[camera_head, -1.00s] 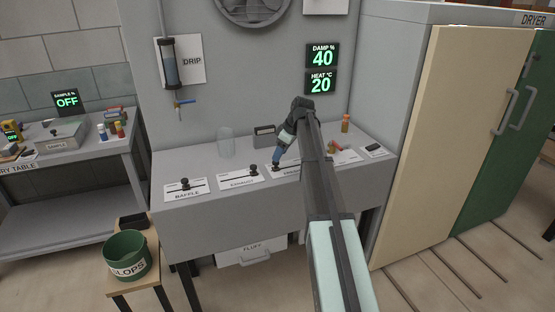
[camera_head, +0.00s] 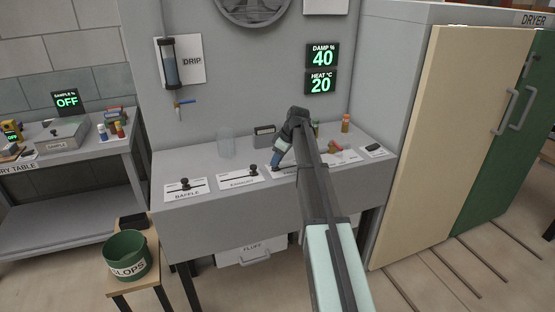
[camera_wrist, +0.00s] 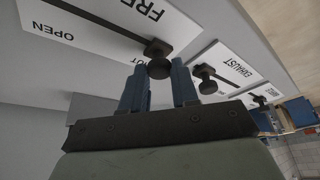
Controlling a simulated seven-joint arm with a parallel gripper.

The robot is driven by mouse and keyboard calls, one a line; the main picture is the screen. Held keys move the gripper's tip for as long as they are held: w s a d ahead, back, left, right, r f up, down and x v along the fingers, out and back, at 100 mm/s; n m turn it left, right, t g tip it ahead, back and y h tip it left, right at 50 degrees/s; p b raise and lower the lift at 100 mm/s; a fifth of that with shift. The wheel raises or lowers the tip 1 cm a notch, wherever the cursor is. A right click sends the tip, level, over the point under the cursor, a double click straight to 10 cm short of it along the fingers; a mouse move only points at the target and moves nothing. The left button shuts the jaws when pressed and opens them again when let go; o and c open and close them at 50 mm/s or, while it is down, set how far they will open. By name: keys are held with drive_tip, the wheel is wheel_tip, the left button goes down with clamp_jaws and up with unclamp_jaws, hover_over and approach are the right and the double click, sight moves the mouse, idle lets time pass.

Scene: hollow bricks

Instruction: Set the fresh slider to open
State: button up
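The fresh slider's white label plate (camera_wrist: 75,35) shows in the wrist view with "FRE" and "OPEN" readable; in the head view my arm partly covers the plate (camera_head: 290,172). Its dark round knob (camera_wrist: 159,68) stands at the slot end away from the word OPEN, beside a partly hidden word. My gripper (camera_wrist: 160,75) has its two blue fingers apart, one on each side of the knob at the tips. I cannot tell whether they touch it. In the head view my gripper (camera_head: 275,166) is low over the plate and hides the knob.
The exhaust slider knob (camera_head: 254,171) and the baffle slider knob (camera_head: 185,183) stand to the left on the same bench. An orange bottle (camera_head: 345,123) and small items lie right of my arm.

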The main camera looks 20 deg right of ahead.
clamp_jaws()
drive_tip(key=d, duration=1.1)
drive_tip(key=shift+d, duration=0.3)
drive_tip(key=o, duration=0.5)
unclamp_jaws()
drive_tip(key=shift+o, duration=0.2)
drive_tip(key=shift+r, duration=0.15)
drive_tip(key=v, duration=1.3)
drive_tip(key=shift+r, duration=0.25)
